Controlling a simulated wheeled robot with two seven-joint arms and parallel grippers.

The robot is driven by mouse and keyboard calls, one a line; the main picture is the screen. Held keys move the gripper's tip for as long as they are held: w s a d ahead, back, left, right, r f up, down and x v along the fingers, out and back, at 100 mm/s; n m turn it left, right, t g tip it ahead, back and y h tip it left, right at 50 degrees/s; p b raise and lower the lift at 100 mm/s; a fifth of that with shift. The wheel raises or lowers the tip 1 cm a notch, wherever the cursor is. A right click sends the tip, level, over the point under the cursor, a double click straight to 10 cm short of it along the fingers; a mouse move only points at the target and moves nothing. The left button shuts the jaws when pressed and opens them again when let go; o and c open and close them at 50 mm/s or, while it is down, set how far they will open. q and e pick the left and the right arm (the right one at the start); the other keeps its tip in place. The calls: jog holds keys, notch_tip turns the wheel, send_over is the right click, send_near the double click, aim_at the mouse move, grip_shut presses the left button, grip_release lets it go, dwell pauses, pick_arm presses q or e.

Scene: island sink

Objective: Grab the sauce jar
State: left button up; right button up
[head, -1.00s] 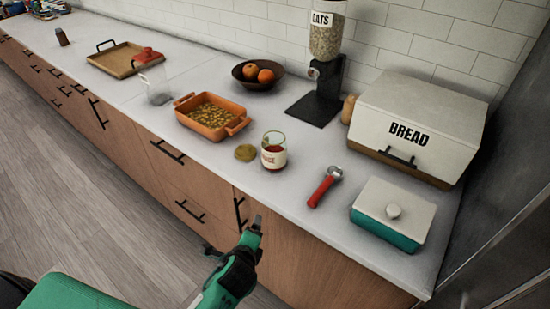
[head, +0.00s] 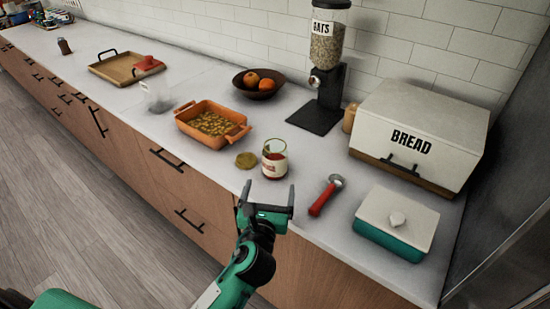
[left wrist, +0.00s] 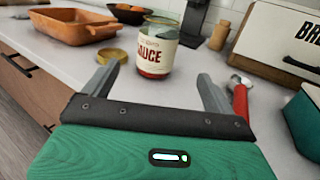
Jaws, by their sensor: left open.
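The sauce jar (head: 275,160) is a clear glass jar with a pale label and red sauce low inside. It stands upright and open on the white counter, and it also shows in the left wrist view (left wrist: 157,48) with the word SAUCE on its label. Its round gold lid (head: 245,160) lies on the counter just left of it. My left gripper (head: 268,190) is open and empty at the counter's front edge, just in front of the jar. In the left wrist view the jar stands beyond and between the two fingers, apart from them. My right gripper is not in view.
A red-handled tool (head: 326,195) lies right of the jar, with a teal dish with a white lid (head: 396,222) and a bread box (head: 420,130) farther right. An orange baking dish (head: 212,124) stands to the left. An oats dispenser (head: 325,75) is behind.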

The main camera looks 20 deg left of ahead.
aim_at(274, 166)
pick_arm(q)
jog(key=w, duration=0.4)
jog(key=w+a, duration=0.1)
jog(key=w, duration=0.2)
jog(key=shift+p, duration=0.35)
jog(key=shift+w+a+r, duration=0.15)
jog(key=shift+w+a, duration=0.05)
jog(key=shift+w, duration=0.35)
jog(key=w, duration=0.1)
jog(key=w+p, duration=0.1)
jog(key=w, duration=0.1)
jog(key=shift+w+a, duration=0.25)
jog(key=shift+a, duration=0.1)
jog(key=shift+w+a, duration=0.1)
jog(key=shift+w, duration=0.3)
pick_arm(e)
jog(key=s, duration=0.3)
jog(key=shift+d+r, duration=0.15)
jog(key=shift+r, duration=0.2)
pick_arm(q)
jog(key=shift+s, duration=0.1)
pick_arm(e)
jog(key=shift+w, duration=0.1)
pick_arm(q)
jog(key=c, duration=1.1)
jog(key=shift+c, duration=1.1)
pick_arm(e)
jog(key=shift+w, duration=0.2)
